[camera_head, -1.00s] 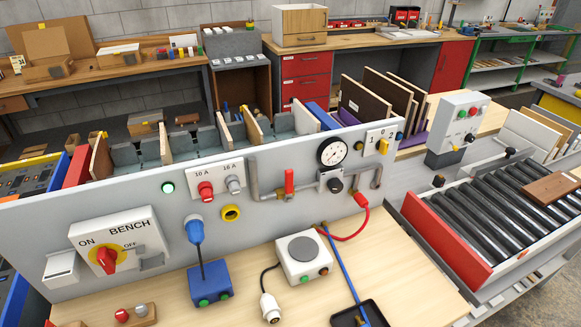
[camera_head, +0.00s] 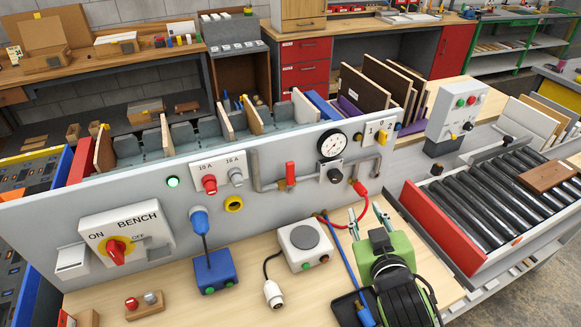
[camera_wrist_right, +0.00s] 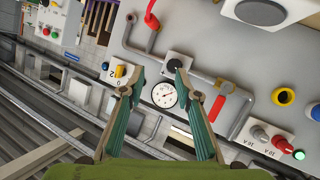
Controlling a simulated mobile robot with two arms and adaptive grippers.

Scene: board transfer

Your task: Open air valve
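The red valve lever (camera_head: 290,173) sits on the grey pipe of the bench panel and stands upright, crosswise to the horizontal pipe. It also shows in the right wrist view (camera_wrist_right: 217,108), right of my fingers. My right gripper (camera_head: 366,211) is in front of the panel, to the right of and lower than the lever in the head view. Its fingers (camera_wrist_right: 161,74) are apart with nothing between them that I can see held. The round pressure gauge (camera_head: 332,145) and the black regulator knob (camera_head: 335,175) are right of the lever. My left gripper is not in view.
A red hose (camera_head: 360,188) joins the pipe's right end and hangs near my right gripper. The red-ended roller conveyor (camera_head: 440,228) is to the right.

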